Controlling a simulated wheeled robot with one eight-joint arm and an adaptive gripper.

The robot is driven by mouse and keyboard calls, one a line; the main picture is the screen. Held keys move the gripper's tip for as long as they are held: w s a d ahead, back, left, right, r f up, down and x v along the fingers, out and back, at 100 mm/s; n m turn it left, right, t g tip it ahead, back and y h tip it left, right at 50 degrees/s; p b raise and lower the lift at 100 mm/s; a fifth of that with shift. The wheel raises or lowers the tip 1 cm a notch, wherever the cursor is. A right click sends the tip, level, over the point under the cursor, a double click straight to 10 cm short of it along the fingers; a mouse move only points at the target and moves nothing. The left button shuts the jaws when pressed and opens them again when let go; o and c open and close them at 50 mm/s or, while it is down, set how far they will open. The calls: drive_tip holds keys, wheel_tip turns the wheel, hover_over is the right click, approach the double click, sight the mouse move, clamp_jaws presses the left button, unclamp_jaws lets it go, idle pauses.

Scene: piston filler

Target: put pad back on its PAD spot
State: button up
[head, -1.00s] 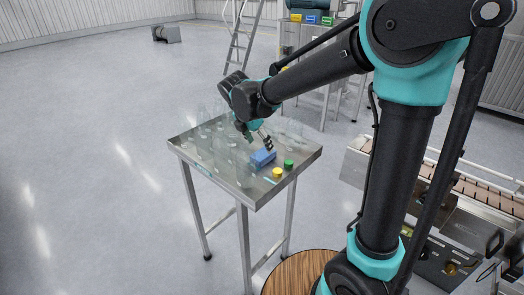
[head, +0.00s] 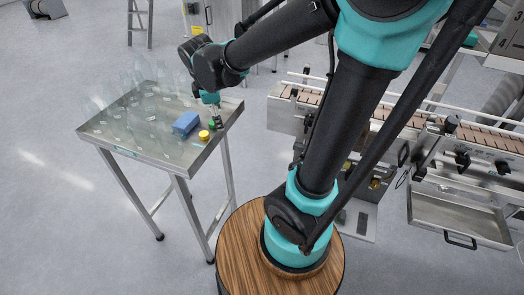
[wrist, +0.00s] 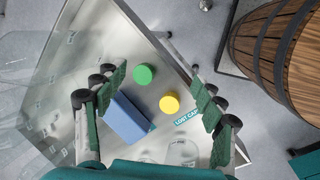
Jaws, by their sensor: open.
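A blue block (head: 186,123), which looks like the pad, lies on the steel table near its right front part; in the wrist view the blue block (wrist: 128,118) sits beside the left fingers. My gripper (head: 212,108) is above the table near the block and the two caps. In the wrist view my gripper (wrist: 160,97) is open, its green-padded fingers wide apart with nothing held between them. A green cap (wrist: 144,75) and a yellow cap (wrist: 169,103) show between the fingers, below them. I cannot make out a PAD label.
Several clear bottles (head: 140,85) stand on the left and back of the table (head: 150,155). A LOST CAPS label (wrist: 187,117) is by the table edge. A wooden barrel (wrist: 280,40) is beyond it. A conveyor (head: 380,120) runs at the right.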

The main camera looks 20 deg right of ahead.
drive_tip(key=s+d+f+m+t+y, duration=0.1)
drive_tip(key=s+d+f+m, duration=0.9)
drive_tip(key=m, duration=0.7)
drive_tip(key=shift+s+d, duration=1.1)
drive_tip(key=shift+d, duration=0.15)
drive_tip(key=shift+c, duration=0.6)
